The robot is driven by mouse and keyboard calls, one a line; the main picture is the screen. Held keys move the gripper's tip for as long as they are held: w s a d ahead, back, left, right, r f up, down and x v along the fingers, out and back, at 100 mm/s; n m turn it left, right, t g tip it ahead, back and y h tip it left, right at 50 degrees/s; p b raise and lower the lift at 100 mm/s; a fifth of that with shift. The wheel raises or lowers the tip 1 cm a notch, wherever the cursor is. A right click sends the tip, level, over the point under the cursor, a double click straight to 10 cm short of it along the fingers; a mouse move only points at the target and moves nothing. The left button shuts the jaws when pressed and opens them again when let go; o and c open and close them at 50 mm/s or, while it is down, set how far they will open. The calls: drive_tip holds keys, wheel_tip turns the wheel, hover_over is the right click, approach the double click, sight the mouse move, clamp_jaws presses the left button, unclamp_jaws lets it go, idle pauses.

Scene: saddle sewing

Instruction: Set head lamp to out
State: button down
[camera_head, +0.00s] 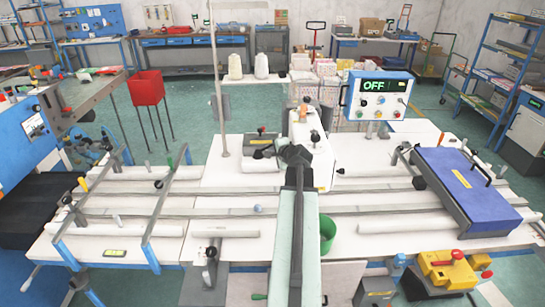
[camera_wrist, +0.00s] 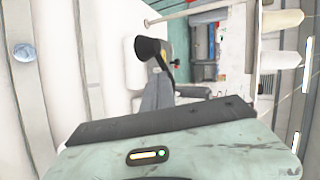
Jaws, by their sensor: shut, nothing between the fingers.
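The sewing head (camera_head: 322,160) stands in the middle of the long white table, with a dark round knob (camera_head: 314,136) on its front. I cannot tell which part is the head lamp or how it is set. In the wrist view, a dark flared piece (camera_wrist: 149,48) shows beyond my mint-green arm.
Rails (camera_head: 240,211) run along the table. A blue padded block (camera_head: 465,186) lies at the right, and a green cup (camera_head: 327,232) stands right of my arm. Thread cones (camera_head: 235,66) stand behind. A thin post (camera_head: 216,85) rises left of the head.

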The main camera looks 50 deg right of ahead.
drive_tip(key=shift+w+d+f, duration=0.1)
drive_tip(key=shift+w+d, duration=0.15)
drive_tip(key=shift+w, duration=0.25)
drive_tip(key=shift+w+d+f, duration=0.1)
drive_tip(key=shift+w+d, duration=0.1)
drive_tip(key=shift+w, duration=0.25)
drive_tip(key=shift+w+d, duration=0.2)
drive_tip(key=shift+w, duration=0.3)
drive_tip(key=shift+w+d, duration=0.15)
drive_tip(key=shift+w, duration=0.3)
